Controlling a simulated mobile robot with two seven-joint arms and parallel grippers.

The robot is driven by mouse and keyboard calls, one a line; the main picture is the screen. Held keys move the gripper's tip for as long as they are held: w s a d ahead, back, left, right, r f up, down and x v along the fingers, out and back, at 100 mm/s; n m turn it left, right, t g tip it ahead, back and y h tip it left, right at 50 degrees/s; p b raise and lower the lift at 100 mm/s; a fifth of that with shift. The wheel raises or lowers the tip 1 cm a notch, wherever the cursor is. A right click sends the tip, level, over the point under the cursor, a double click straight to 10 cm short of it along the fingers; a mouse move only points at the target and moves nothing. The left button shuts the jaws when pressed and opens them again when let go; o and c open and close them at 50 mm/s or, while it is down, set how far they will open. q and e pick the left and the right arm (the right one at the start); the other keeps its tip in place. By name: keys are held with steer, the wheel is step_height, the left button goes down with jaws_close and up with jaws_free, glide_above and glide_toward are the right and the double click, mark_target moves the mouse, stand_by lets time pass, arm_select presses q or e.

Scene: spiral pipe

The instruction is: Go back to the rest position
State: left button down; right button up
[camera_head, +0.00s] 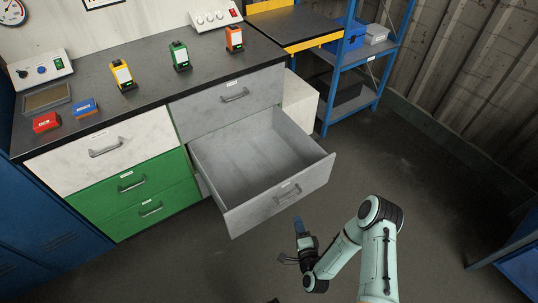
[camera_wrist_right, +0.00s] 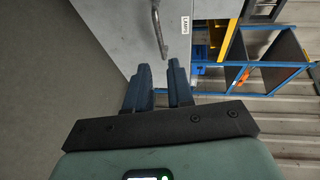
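My right gripper (camera_head: 298,226) is in front of the pulled-out grey drawer (camera_head: 245,150), near its front panel and apart from the handle (camera_head: 287,194) as far as I can tell. In the right wrist view the two dark blue fingers of this gripper (camera_wrist_right: 159,68) stand apart with a narrow empty gap between them. The drawer handle (camera_wrist_right: 159,30) and a label reading "LAMPS" (camera_wrist_right: 185,24) show beyond the fingertips. The drawer is open and looks empty inside. My left gripper is not in view.
The workbench top (camera_head: 150,95) carries yellow, green and orange devices, red and blue boxes and control panels. The closed grey drawer (camera_head: 230,100) is above the open one. A blue shelf (camera_head: 345,75) stands at the back right. The floor (camera_head: 420,180) at right is clear.

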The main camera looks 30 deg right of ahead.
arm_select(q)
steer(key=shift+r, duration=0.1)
arm_select(e)
steer(key=shift+a, duration=0.1)
